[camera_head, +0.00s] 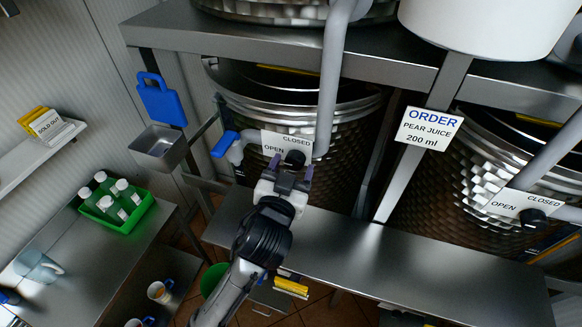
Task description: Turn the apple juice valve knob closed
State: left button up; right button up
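A black valve knob (295,158) sits on a steel tank (340,130) in the middle, beside a white plate (272,142) reading OPEN and CLOSED. My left gripper (291,168) is at this knob from below. Its two dark fingers are apart, one to each side of the knob's lower part; contact is not clear. A second black knob (534,219) is on the right tank (495,165), with its own OPEN and CLOSED plate (500,204). No label naming apple juice is readable. My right gripper is not in view.
A sign (428,128) reads ORDER PEAR JUICE 200 ml. A blue-handled tap (226,144) and a small steel tray (158,147) are left of the middle tank. A green crate (138,222) of bottles stands at left. A steel shelf (370,258) runs below the tanks.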

pick_arm(q)
jog(key=c, duration=0.8)
